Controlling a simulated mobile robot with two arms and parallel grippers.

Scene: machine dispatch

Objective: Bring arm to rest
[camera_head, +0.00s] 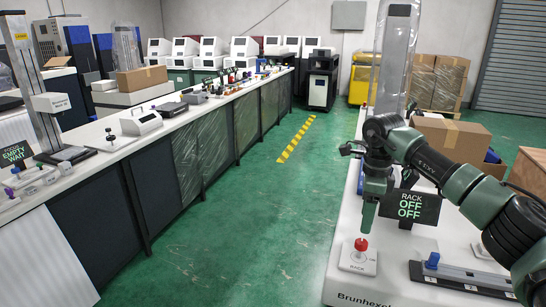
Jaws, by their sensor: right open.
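My right arm comes in from the right edge, green and dark grey. Its gripper (366,226) points down just above a red button (361,244) on a small white base (358,260). The jaws are open and hold nothing that I can see. I cannot tell whether the fingertips touch the button. My left gripper is out of view.
A black sign (411,206) reading "RACK OFF OFF" stands right of the gripper on the white machine top (395,285). A clear column (396,60) rises behind my arm. A cardboard box (452,137) sits farther back. The green aisle (270,220) at left is clear.

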